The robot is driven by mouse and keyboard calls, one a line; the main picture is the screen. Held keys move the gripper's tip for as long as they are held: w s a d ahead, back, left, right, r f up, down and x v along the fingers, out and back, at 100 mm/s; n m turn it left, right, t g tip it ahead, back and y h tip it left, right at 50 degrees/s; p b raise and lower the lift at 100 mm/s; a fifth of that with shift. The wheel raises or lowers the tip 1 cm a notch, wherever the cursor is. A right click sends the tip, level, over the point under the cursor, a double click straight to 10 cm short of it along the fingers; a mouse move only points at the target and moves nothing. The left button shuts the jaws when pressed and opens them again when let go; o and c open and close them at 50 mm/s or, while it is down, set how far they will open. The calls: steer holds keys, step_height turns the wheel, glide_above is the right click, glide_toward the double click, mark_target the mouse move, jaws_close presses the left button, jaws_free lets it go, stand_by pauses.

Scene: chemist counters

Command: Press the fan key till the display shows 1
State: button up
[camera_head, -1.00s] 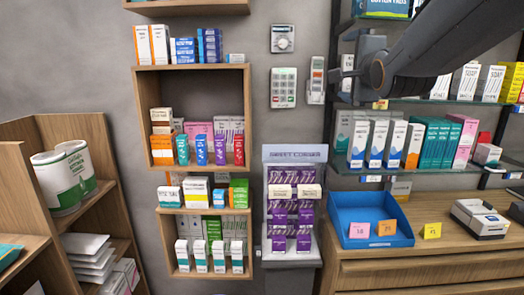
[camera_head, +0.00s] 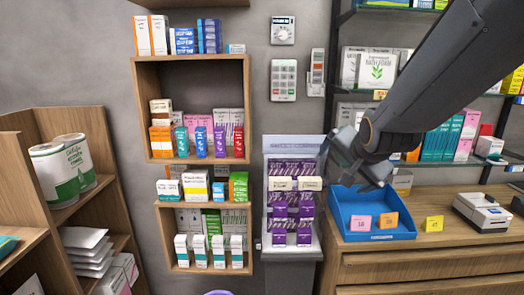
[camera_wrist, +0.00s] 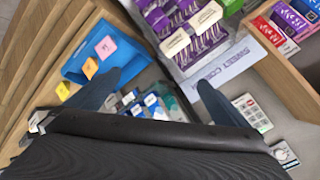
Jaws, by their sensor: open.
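A white wall keypad (camera_head: 283,80) with several grey keys and a few coloured ones hangs on the grey wall, left of my arm in the head view. It also shows at the right of the wrist view (camera_wrist: 254,112). Its labels and any display are too small to read, so I cannot tell which key is the fan key. My gripper (camera_head: 362,168) is open and empty, right of and below the keypad, near the blue tray. In the wrist view its two dark fingers (camera_wrist: 168,80) are spread apart, and the keypad lies beyond the right finger.
A dial unit (camera_head: 283,30) is above the keypad and a slim handset unit (camera_head: 316,73) beside it. A sweet display stand (camera_head: 294,143) is below. Wooden shelves with boxes (camera_head: 190,62) stand left. A blue tray (camera_head: 375,235) sits on the right counter (camera_head: 450,255).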

steer(key=s+a+f+n+g+b, duration=0.1)
steer(key=s+f+n+g+b, duration=0.2)
steer(key=s+f+n+g, duration=0.5)
steer(key=s+f+n, duration=0.1)
steer(key=s+f, duration=1)
steer(key=f, duration=0.2)
steer(key=shift+a+f+n+g, duration=0.15)
steer(key=shift+a+n+g, duration=0.15)
steer(key=shift+n+g, duration=0.1)
steer(key=shift+w, duration=0.1)
jaws_close()
